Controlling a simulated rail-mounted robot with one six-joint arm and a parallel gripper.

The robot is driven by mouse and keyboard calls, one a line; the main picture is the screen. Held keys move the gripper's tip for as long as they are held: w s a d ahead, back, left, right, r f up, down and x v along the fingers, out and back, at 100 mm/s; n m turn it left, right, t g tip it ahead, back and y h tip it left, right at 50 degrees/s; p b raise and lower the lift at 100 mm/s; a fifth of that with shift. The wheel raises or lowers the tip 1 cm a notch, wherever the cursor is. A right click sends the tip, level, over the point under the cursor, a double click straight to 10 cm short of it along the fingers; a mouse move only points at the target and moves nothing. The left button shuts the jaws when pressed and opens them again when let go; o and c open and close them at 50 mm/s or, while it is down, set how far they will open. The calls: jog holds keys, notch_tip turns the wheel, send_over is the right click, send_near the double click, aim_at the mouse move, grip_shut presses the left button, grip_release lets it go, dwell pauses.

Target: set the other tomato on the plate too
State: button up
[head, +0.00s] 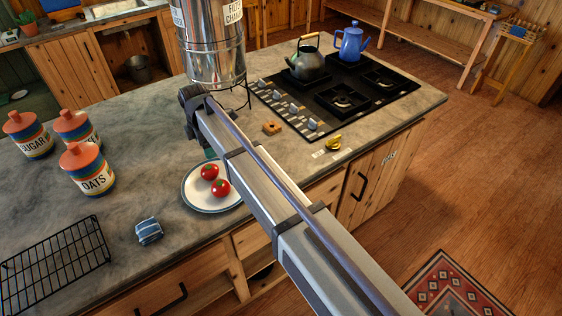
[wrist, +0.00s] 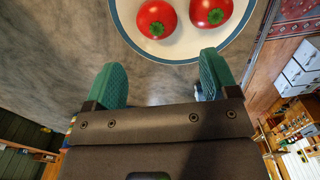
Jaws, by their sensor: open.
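Two red tomatoes with green stems rest side by side on a white plate with a blue rim (head: 187,194). In the head view one tomato (head: 209,171) lies toward the back and the other tomato (head: 221,188) toward the front. The wrist view shows them at the top, the left tomato (wrist: 156,19) and the right tomato (wrist: 207,12), on the plate (wrist: 182,46). My gripper (wrist: 163,80) is open with green fingers apart and nothing between them. It is beside the plate, clear of both tomatoes. In the head view my arm hides most of it.
Canisters, including one marked OATS (head: 86,170), stand at the left of the counter. A wire rack (head: 55,268) and a folded blue cloth (head: 148,231) lie nearer. A metal water filter (head: 212,50) stands close behind my gripper. The stove (head: 335,92) holds a kettle (head: 308,62).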

jog(key=s+d+m, duration=0.4)
jog(key=d+m, duration=0.2)
jog(key=d, duration=0.5)
jog(key=s+d+m, duration=0.5)
jog(key=d, duration=0.5)
jog(key=s+d+m, duration=0.4)
jog(key=d+m, duration=0.2)
jog(key=d, duration=0.5)
jog(key=s+d+m, duration=0.7)
jog(key=s+d, duration=0.1)
jog(key=shift+w+a+f+b, duration=0.15)
jog(key=shift+w+f+b, duration=0.05)
jog(key=shift+f+b, duration=0.85)
jog(key=shift+w+a+f+b, duration=0.1)
jog(key=shift+w+f+b, duration=0.05)
jog(key=shift+f+b, duration=0.85)
